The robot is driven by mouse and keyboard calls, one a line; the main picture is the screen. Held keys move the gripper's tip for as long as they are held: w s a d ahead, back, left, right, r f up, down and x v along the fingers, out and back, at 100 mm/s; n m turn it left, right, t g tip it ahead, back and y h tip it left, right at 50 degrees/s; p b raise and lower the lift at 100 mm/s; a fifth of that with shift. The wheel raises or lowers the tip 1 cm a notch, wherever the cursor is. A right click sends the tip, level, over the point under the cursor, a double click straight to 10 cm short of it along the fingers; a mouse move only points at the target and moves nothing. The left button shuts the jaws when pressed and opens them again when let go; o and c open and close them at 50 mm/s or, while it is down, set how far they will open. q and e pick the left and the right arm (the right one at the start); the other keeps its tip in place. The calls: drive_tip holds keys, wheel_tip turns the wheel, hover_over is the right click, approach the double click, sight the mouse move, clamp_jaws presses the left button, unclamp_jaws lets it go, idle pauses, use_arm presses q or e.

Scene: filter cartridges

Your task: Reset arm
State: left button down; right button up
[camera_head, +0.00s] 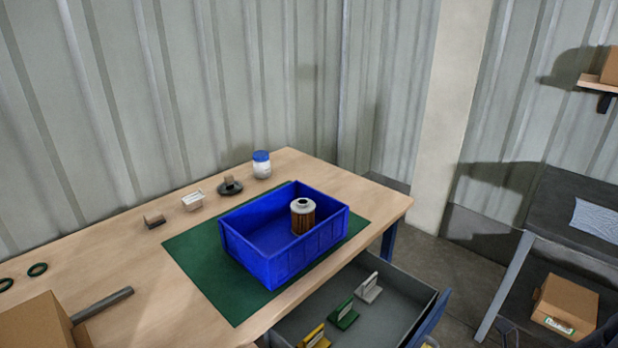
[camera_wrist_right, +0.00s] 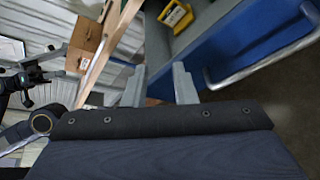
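My right gripper (camera_wrist_right: 160,82) shows in the right wrist view. Its two grey fingers are apart with nothing between them, near the open drawer. In the head view neither gripper shows. A dark jointed part at the left of the right wrist view looks like my left arm and gripper (camera_wrist_right: 40,78), too small to read its fingers. In the head view a blue bin (camera_head: 283,262) stands on a green mat (camera_head: 205,262) on the wooden table. One brown pleated filter cartridge (camera_head: 303,217) with a pale top stands upright inside the bin, toward its right side.
An open grey drawer (camera_head: 402,292) below the table holds a yellow, a green (camera_head: 343,314) and a white handled piece. A white jar (camera_head: 261,166), a dark round part (camera_head: 230,187) and small blocks stand at the table's back. A cardboard box (camera_head: 36,325) is front left.

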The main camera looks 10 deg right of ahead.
drive_tip(key=s+a+r+n+h+p, duration=0.1)
drive_tip(key=r+n, duration=0.4)
drive_tip(key=n, duration=0.6)
drive_tip(key=s+a+r+n+g+h+p, duration=0.1)
drive_tip(key=s+a+r+n+h, duration=0.3)
drive_tip(key=n, duration=0.7)
drive_tip(key=s+a+r+n+h+p, duration=0.2)
drive_tip(key=r+n, duration=0.5)
drive_tip(key=n, duration=0.4)
drive_tip(key=shift+s+a+r+n+g+h, duration=0.35)
drive_tip(key=shift+s+a+h, duration=0.25)
drive_tip(key=shift+s+a, duration=0.65)
